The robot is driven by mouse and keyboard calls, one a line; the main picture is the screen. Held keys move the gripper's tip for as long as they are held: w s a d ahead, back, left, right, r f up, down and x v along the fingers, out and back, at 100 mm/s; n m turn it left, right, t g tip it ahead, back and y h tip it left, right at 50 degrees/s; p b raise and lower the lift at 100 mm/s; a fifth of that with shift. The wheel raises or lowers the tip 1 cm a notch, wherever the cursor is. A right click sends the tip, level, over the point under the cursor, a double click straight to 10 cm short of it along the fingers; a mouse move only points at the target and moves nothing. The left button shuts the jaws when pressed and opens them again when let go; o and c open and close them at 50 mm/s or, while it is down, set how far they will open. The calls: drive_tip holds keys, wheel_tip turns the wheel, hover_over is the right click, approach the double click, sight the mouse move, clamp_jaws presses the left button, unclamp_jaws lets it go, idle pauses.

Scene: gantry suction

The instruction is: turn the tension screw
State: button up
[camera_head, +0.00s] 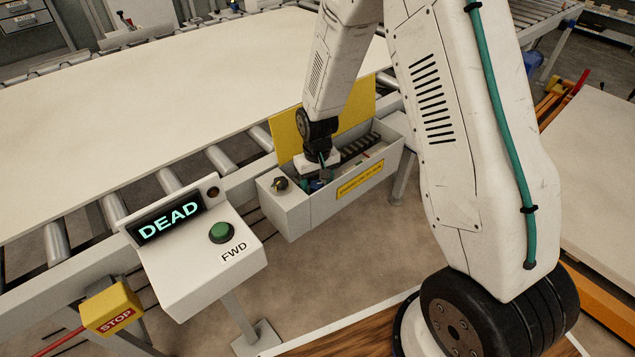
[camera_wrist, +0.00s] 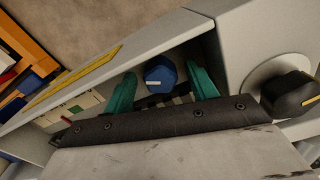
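A blue six-sided head with a pale line (camera_wrist: 160,75), which looks like the tension screw, sits inside an open grey box. In the head view a small blue part (camera_head: 316,184) shows in the box, partly hidden by my gripper. My gripper (camera_wrist: 162,71) has two teal fingers spread apart, one on each side of the blue head, with gaps on both sides. In the head view my gripper (camera_head: 321,160) reaches down into the box, its fingers mostly hidden. How deep the fingers are beside the head is unclear.
The grey box (camera_head: 288,213) has a raised yellow lid (camera_head: 359,99) behind my arm. A black knob (camera_wrist: 291,95) with a yellow line stands beside the box opening. A control box reads DEAD (camera_head: 170,221), with a green button (camera_head: 222,232). A large pale board (camera_head: 180,90) lies on rollers.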

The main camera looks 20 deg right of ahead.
sight(317, 184)
wheel_tip(317, 184, up, 8)
drive_tip(key=shift+f, duration=0.1)
idle(0.4)
drive_tip(key=shift+g, duration=0.8)
drive_tip(key=s, duration=0.4)
drive_tip(key=shift+s+d, duration=0.1)
drive_tip(key=s+d+r+t, duration=0.2)
drive_tip(key=s+r+t, duration=0.1)
drive_tip(key=s+r, duration=2.2)
drive_tip(key=shift+s+d+r+m, duration=0.2)
drive_tip(key=shift+s+d+m, duration=0.05)
drive_tip(key=shift+d+m, duration=0.15)
